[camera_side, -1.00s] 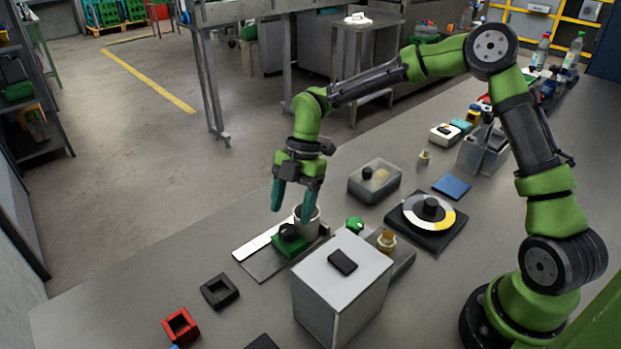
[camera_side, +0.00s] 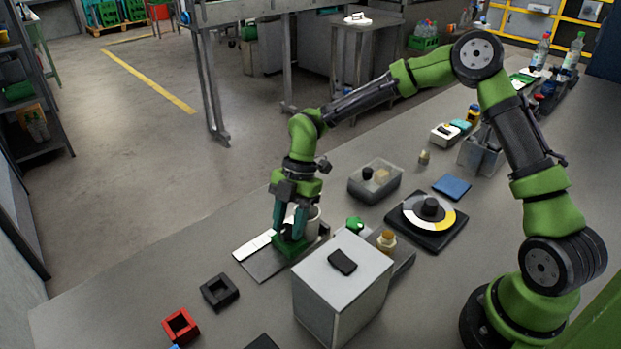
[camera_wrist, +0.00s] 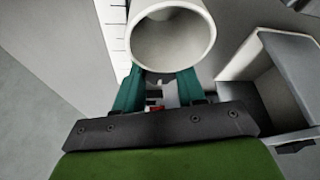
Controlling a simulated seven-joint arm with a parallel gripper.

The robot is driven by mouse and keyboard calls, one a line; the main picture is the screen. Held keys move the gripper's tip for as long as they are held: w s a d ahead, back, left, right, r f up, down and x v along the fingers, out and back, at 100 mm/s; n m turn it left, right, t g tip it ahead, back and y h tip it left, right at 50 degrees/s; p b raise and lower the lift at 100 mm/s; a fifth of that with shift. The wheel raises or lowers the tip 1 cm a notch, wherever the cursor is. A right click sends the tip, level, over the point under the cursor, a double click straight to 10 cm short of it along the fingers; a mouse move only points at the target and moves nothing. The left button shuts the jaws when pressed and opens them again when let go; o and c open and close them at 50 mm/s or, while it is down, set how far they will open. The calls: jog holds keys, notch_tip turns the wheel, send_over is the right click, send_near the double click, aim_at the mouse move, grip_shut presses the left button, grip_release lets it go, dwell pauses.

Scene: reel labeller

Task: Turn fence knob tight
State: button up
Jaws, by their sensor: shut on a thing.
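The green fence block (camera_side: 291,250) sits on the grey plate beside the white scale strip. Its black knob (camera_side: 289,233) stands on top and is mostly hidden between my fingers. My gripper (camera_side: 288,235) points down over the fence, one finger on each side of the knob, shut on it. In the wrist view my teal fingers (camera_wrist: 158,95) reach under a white hollow roll (camera_wrist: 172,32); the knob cannot be made out there. The white roll (camera_side: 313,222) stands upright just behind and right of the fence, very close to my fingers.
A grey box (camera_side: 342,285) with a black pad on top stands close in front, to the right. A clear bin (camera_side: 375,182) and a round dial (camera_side: 428,215) are farther right. A black square frame (camera_side: 219,291) and a red one (camera_side: 180,327) lie at lower left.

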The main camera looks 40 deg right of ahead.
jog(key=m+t, duration=0.2)
jog(key=m, duration=0.2)
jog(key=shift+s+m, duration=0.15)
jog(key=shift+m, duration=0.25)
jog(key=o, duration=1.1)
jog(key=shift+c, duration=0.2)
jog(key=shift+r, duration=0.1)
jog(key=w+v, duration=0.1)
jog(key=v, duration=1.5)
jog(key=shift+s+d+r, duration=0.25)
jog(key=shift+s+r, duration=0.1)
jog(key=shift+s, duration=0.15)
jog(key=shift+a, duration=0.1)
